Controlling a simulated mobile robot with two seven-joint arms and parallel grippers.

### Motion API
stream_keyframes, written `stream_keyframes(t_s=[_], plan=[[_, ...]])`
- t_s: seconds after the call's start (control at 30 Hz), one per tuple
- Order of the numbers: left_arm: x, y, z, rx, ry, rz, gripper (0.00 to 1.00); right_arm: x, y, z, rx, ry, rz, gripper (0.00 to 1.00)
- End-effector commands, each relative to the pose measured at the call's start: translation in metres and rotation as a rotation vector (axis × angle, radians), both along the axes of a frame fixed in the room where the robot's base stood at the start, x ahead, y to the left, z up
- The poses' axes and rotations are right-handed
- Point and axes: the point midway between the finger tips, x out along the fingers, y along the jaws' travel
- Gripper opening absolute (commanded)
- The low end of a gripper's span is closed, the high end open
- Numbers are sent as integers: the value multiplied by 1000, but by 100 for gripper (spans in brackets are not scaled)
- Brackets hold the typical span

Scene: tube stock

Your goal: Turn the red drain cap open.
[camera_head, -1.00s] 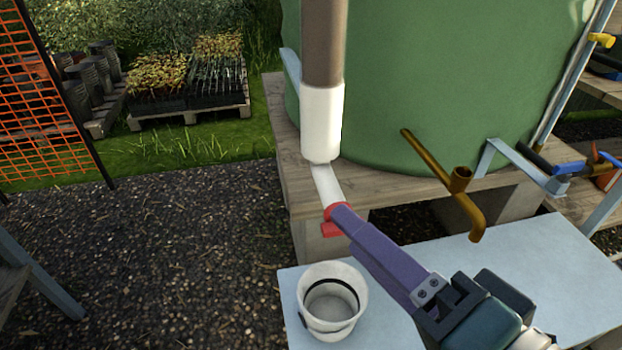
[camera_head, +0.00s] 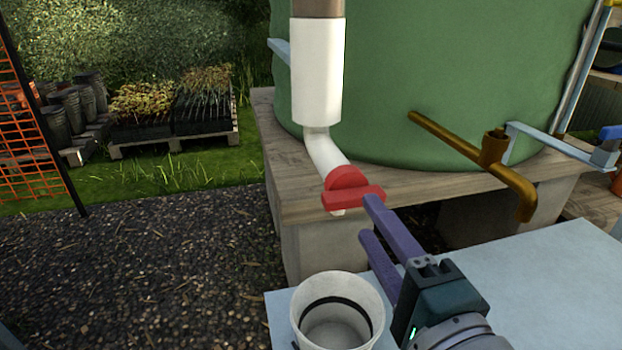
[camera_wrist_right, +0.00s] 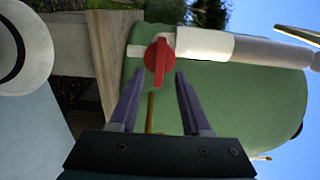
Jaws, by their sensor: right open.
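The red drain cap (camera_head: 350,188) sits on the lower end of the white pipe (camera_head: 316,75), with its flat grip bar lying across, roughly level. It also shows in the right wrist view (camera_wrist_right: 158,62), ahead of the fingertips and centred between them. My right gripper (camera_head: 368,218) is open and empty, just below and to the right of the cap. In the right wrist view its two purple fingers (camera_wrist_right: 158,82) are spread, with the cap just beyond their tips. My left gripper is in neither view.
A white bucket (camera_head: 338,312) stands on the pale table (camera_head: 530,275) below the cap. A brown tap (camera_head: 495,160) sticks out to the right. The green tank (camera_head: 440,70) rests on a wooden platform (camera_head: 400,192) behind. Gravel lies to the left.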

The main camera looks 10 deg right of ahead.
Motion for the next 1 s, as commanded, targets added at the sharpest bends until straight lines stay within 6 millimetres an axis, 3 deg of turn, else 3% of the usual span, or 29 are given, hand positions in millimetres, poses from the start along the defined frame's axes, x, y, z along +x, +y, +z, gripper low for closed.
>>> stream_keyframes(t_s=[0.2, 0.57, 1.0], plan=[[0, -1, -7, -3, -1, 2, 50, 32, 1, -1, 0, -1, 0, 48], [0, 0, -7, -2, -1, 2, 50, 40, 2, 0, -2, 1, 1, 48], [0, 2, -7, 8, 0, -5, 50, 39, 2, 0, -2, 1, 1, 0]])
